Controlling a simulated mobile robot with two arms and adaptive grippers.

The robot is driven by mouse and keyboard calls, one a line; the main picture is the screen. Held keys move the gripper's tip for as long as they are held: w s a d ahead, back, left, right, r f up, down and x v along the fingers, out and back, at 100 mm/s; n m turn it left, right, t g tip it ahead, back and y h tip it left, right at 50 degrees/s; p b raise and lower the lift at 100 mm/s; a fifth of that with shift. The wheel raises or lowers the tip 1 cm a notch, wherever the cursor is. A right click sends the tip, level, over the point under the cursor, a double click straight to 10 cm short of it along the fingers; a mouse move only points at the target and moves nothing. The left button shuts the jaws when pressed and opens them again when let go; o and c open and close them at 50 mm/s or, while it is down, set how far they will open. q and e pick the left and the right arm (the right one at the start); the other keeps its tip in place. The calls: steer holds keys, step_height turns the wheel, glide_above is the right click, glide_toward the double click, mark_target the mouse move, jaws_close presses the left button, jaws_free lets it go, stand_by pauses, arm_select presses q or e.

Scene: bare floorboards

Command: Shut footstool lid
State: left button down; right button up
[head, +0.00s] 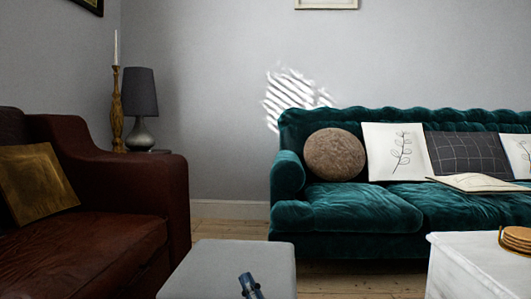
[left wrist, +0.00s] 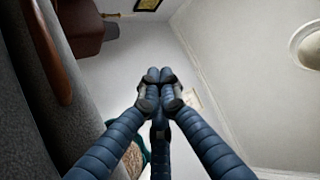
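A pale grey, box-like piece that looks like the footstool (head: 220,262) stands at the bottom middle of the head view, cut off by the lower edge. I cannot tell from its visible face whether this is the raised lid or a flat top. My left gripper (head: 250,285) shows as a small blue piece in front of it; whether they touch is unclear. In the left wrist view, my left gripper (left wrist: 160,77) has its blue fingers drawn together at the tips with nothing visible between them. A dark grey surface (left wrist: 75,120) fills that view's left side. My right gripper is not seen.
A brown leather sofa (head: 110,235) stands at the left and a teal sofa (head: 345,209) at the back right. A white table (head: 475,262) with coasters (head: 517,238) is at the lower right. Some bare floor (head: 350,280) shows between the footstool and the table.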

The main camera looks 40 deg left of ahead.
arm_select(q)
step_height(320, 180, down, 10)
steer(key=s+d, duration=0.1)
steer(key=shift+s+f, duration=0.2)
steer(key=shift+f, duration=0.05)
step_height(320, 180, up, 11)
steer(key=shift+w+d, duration=0.15)
steer(key=shift+d, duration=0.05)
stand_by(0.5)
steer(key=shift+d, duration=0.1)
